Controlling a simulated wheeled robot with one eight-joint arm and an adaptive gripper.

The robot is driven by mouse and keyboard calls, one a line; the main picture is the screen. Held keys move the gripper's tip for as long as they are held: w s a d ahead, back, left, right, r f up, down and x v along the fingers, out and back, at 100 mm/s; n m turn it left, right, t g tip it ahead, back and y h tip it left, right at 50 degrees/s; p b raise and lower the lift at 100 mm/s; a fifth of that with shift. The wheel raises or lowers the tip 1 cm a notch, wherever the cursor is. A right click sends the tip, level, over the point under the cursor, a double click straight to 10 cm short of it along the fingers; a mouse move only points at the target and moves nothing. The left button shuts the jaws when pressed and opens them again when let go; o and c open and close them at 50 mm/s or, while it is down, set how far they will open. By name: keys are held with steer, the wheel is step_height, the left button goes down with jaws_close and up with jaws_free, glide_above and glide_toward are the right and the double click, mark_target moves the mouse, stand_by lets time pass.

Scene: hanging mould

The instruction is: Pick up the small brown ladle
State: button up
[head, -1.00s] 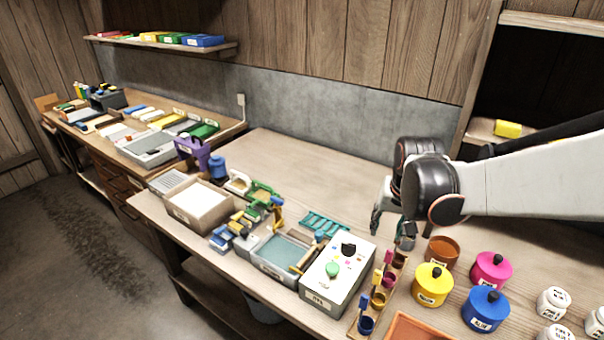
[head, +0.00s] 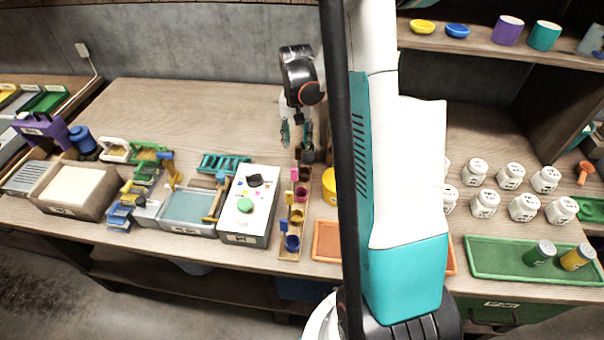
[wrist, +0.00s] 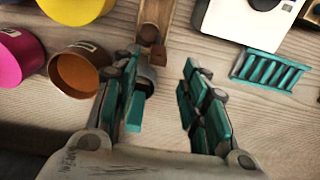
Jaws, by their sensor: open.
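My gripper (head: 296,136) is open, with its fingers pointing down over the far end of the narrow wooden ladle rack (head: 283,253). In the wrist view the teal-padded fingers (wrist: 163,98) stand apart with bare table between them. A small brown handle block (wrist: 151,34), apparently the brown ladle's, shows at the rack's end, ahead of the left finger. A greyish cup (wrist: 148,76) beneath it is partly hidden by that finger. In the head view the brown ladle is hard to make out.
A brown open pot (wrist: 76,74) stands left of the fingers in the wrist view, beside a magenta pot (wrist: 18,58) and a yellow pot (wrist: 75,5). A white control box (head: 238,225) and teal grid (head: 222,163) lie left of the rack. Table behind is clear.

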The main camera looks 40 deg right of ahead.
mark_target(299, 158)
steer(key=shift+s+a+f+b, duration=0.15)
steer(key=shift+f+b, duration=0.4)
steer(key=shift+f, duration=1.1)
steer(key=shift+s+d+f+b, duration=0.15)
steer(key=shift+f+b, duration=0.4)
steer(key=shift+f, duration=1.05)
steer(key=shift+a, duration=0.1)
jaws_close()
